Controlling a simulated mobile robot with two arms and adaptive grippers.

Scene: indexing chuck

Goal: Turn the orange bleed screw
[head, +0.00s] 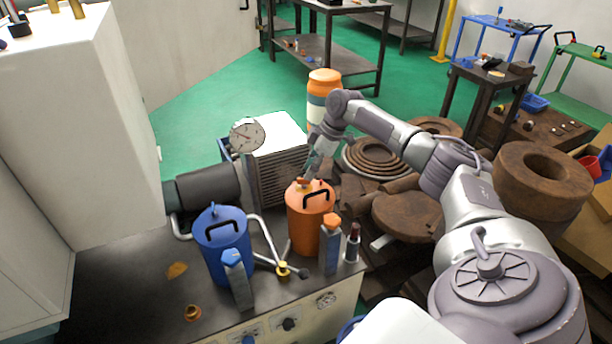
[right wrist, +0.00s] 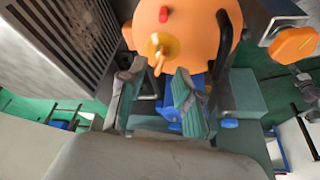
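The orange canister (head: 309,217) stands upright on the dark bench top, with a black handle on its lid. The orange bleed screw (head: 303,182) is small on top of it. In the right wrist view the screw (right wrist: 159,60) sits on a round brass-coloured base on the canister top (right wrist: 195,25). My right gripper (head: 315,168) is above the back of the canister. In the right wrist view its two fingers (right wrist: 158,84) are apart and empty, with the screw just beyond the gap between the tips. Contact cannot be told. My left gripper is not in view.
A blue canister (head: 222,250) stands left of the orange one. An orange-capped grey block (head: 330,250) is close at the right. The black handle (right wrist: 226,60) is right of the fingers.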

